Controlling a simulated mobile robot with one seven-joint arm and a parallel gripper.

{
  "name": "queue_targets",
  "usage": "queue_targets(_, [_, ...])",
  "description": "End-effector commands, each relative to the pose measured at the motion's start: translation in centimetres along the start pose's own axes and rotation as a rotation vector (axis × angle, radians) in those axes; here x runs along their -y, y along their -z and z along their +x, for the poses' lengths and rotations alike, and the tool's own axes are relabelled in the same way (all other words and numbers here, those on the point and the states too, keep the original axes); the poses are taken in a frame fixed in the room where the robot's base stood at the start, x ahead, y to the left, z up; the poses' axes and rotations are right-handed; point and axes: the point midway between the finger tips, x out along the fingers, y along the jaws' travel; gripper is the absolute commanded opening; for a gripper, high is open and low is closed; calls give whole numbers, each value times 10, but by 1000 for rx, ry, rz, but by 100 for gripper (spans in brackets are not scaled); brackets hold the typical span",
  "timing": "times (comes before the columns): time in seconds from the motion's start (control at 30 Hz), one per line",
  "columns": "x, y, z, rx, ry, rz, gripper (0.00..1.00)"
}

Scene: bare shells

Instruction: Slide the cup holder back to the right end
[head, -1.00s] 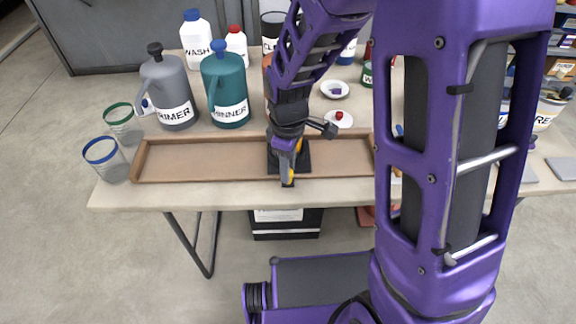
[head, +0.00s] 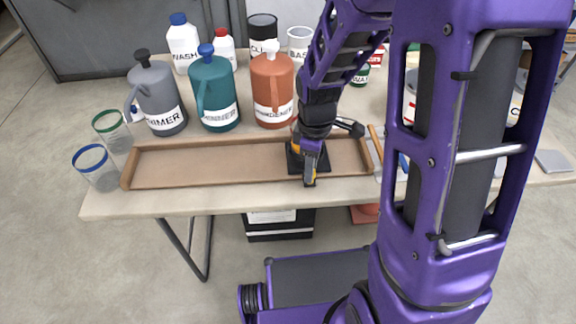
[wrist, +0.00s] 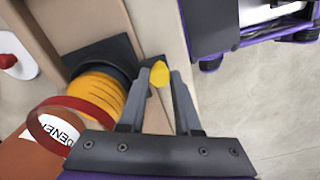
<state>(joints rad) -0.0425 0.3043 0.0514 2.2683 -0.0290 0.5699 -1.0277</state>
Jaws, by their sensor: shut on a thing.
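The cup holder, a black square base (head: 293,158) with a raised ring, sits in the long brown tray (head: 205,165), right of its middle. In the wrist view the holder (wrist: 118,50) carries a cup (wrist: 92,98) with a red rim and an orange-yellow ribbed lower part. My gripper (head: 310,182) is at the holder's front side in the head view. In the wrist view its fingers (wrist: 158,85) are shut on the holder's yellow knob (wrist: 159,73). My arm and gripper hide most of the cup in the head view.
Bare tray floor lies between the holder and the tray's right end wall (head: 372,155). Grey (head: 158,95), teal (head: 215,92) and orange (head: 272,88) jugs stand behind the tray. Two clear cups, green-rimmed (head: 112,130) and blue-rimmed (head: 97,168), stand at its left.

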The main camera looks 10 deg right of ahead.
Motion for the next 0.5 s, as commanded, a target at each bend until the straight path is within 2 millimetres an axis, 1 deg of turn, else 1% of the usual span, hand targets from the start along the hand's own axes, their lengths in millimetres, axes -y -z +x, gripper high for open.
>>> queue_targets(0.03, [-6, -13, -2, 0, -2, 9, 0])
queue_targets(0.2, [-19, -45, -2, 0, -1, 7, 0])
queue_targets(0.3, [-25, -60, -2, 0, -1, 6, 0])
queue_targets(0.5, [-33, -78, -1, 0, -2, 3, 0])
